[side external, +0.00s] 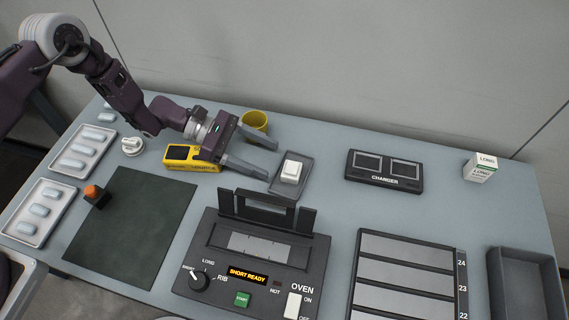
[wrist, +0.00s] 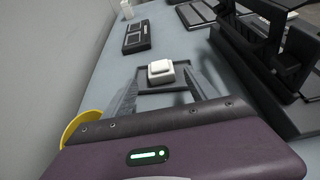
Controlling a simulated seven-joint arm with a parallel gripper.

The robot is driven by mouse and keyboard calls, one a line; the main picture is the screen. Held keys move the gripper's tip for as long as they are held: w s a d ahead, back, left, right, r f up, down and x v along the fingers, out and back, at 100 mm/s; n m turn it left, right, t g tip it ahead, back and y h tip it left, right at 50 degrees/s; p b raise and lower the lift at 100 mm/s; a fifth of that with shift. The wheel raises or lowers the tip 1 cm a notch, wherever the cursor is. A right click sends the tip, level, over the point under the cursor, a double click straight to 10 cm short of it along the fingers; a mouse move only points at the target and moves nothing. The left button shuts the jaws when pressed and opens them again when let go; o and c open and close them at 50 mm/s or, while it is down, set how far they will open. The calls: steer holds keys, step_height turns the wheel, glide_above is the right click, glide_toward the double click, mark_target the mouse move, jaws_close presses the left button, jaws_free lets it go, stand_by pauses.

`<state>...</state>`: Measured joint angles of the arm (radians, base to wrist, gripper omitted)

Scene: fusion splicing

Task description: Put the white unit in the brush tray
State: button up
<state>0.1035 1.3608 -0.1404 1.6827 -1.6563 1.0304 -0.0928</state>
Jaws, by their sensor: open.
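A white block-like unit (side external: 291,171) sits on a small dark grey tray (side external: 279,186) right of my gripper. In the wrist view the white unit (wrist: 160,69) rests on the small tray (wrist: 150,89), just ahead of my fingers. My gripper (side external: 270,160) is open and empty, its two fingers pointing at the small tray. In the wrist view the fingers (wrist: 162,84) spread to either side of the unit's line, with the unit beyond the tips. No label shows which tray is the brush tray. An empty deep grey tray (side external: 507,296) stands at the far right.
A black oven device (side external: 215,274) with a raised lid stands in front of the small tray. A yellow cup (side external: 254,121) and yellow instrument (side external: 178,165) are close to my gripper. A changer (side external: 384,185) and white-green carton (side external: 480,167) stand right. Trays of capsules (side external: 62,160) lie left.

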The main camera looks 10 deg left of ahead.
steer(key=v, duration=0.4)
steer(key=shift+a+r, duration=0.1)
steer(key=shift+a, duration=0.2)
steer(key=s+a+r+m+y, duration=0.2)
steer(key=s+r+m, duration=0.2)
steer(key=r, duration=0.4)
steer(key=s+a+r+m+g+y, duration=0.15)
steer(key=s+r+m, duration=0.25)
steer(key=r, duration=0.4)
steer(key=s+a+r+m+y, duration=0.2)
steer(key=s+r+m, duration=0.2)
steer(key=r, duration=0.5)
steer(key=s+a+r+m+t+y, duration=0.2)
steer(key=s+a+m+t+y, duration=0.1)
steer(key=s+a, duration=0.4)
steer(key=s+a+r+m+t+y, duration=0.3)
steer(key=s+a+t+y, duration=0.1)
steer(key=s+a, duration=0.4)
steer(key=shift+s+a+y, duration=0.2)
steer(key=shift+s+y, duration=0.25)
